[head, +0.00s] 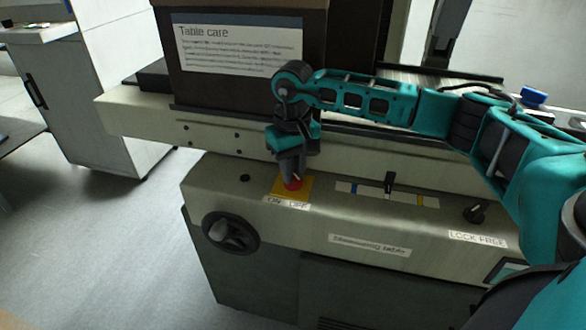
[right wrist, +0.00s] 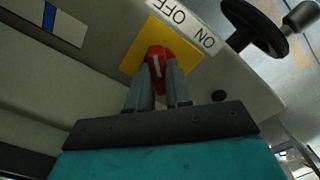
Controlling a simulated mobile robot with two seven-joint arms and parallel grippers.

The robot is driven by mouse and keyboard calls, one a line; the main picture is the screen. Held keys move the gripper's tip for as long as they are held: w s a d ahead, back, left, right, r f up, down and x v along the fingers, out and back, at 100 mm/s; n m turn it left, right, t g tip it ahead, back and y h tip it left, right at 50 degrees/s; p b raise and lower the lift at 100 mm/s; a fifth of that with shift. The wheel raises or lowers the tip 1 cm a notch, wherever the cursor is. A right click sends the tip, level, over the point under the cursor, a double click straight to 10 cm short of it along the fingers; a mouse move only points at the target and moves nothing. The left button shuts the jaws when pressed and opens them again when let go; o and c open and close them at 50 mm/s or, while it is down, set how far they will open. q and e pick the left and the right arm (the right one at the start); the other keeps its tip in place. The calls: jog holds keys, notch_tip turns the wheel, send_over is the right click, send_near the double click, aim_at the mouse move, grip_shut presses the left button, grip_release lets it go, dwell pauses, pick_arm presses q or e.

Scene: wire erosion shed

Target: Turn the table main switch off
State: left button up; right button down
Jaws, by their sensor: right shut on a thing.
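The table main switch is a red knob (head: 293,184) on a yellow plate (head: 306,187) on the sloped front panel of the machine. An ON OFF label (head: 287,202) sits just below the plate. My right gripper (head: 291,177) comes down from above and is shut on the red knob. In the right wrist view, the knob (right wrist: 159,55) sits between the two grey fingers (right wrist: 160,82), with a white mark on its face. The label also shows there upside down (right wrist: 190,24). I cannot tell for sure which word the mark points to. My left gripper is not in view.
A handwheel (head: 231,232) juts out left of the switch. A slider lever (head: 389,182) and a black LOCK FREE knob (head: 474,213) are to the right. A dark box with a "Table care" sign (head: 238,46) stands behind. The floor at left is clear.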

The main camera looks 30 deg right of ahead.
jog(key=c, duration=1)
grip_release()
jog(key=shift+c, duration=0.2)
notch_tip(320, 180, up, 13)
jog(key=p, duration=0.1)
jog(key=shift+p, duration=0.35)
